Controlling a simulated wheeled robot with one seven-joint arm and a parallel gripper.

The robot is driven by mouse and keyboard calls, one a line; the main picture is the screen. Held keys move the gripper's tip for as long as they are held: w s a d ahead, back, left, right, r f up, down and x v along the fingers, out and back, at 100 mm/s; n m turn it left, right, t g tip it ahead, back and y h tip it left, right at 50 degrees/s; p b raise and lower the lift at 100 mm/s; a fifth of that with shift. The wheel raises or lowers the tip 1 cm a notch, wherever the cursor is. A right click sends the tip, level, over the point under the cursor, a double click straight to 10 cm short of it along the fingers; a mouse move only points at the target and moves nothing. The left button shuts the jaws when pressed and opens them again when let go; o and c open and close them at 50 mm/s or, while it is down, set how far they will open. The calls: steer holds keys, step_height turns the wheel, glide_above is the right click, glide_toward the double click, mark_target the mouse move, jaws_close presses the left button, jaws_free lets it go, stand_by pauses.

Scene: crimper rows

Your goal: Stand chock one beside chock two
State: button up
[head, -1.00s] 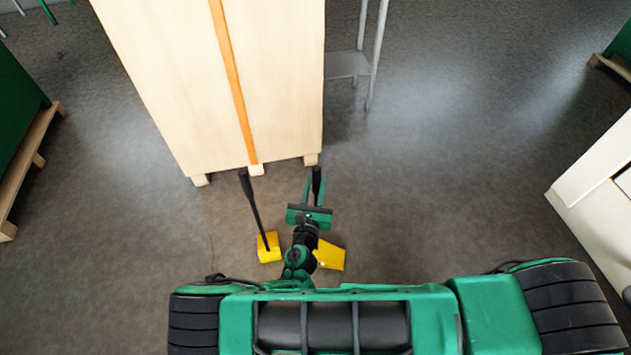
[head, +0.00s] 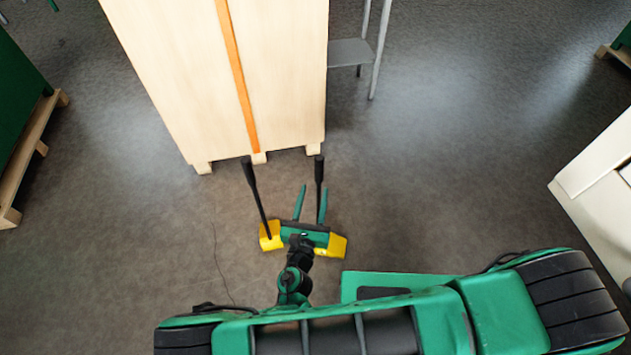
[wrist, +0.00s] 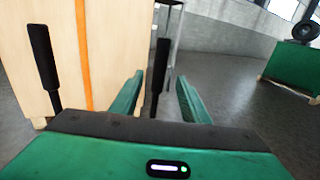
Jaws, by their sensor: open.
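Two yellow chocks with long black upright handles stand on the floor, one on the left (head: 268,237) and one on the right (head: 337,245). No label shows which is chock one. My open gripper (head: 310,203) is between them in the head view, its body hiding part of both chocks. In the wrist view, the right chock's handle (wrist: 161,70) shows between the fingers of my gripper (wrist: 158,98), nearer the left finger; its depth and any contact are unclear. The left chock's handle (wrist: 43,72) stands outside the fingers, to the left.
A tall pale wooden crate (head: 180,75) with an orange strap stands on feet just beyond the handles. A grey metal stand (head: 350,52) is behind it to the right. A white cabinet (head: 600,205) is at far right. Floor between is clear.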

steer(key=shift+s+a, duration=0.15)
steer(key=shift+s, duration=1.3)
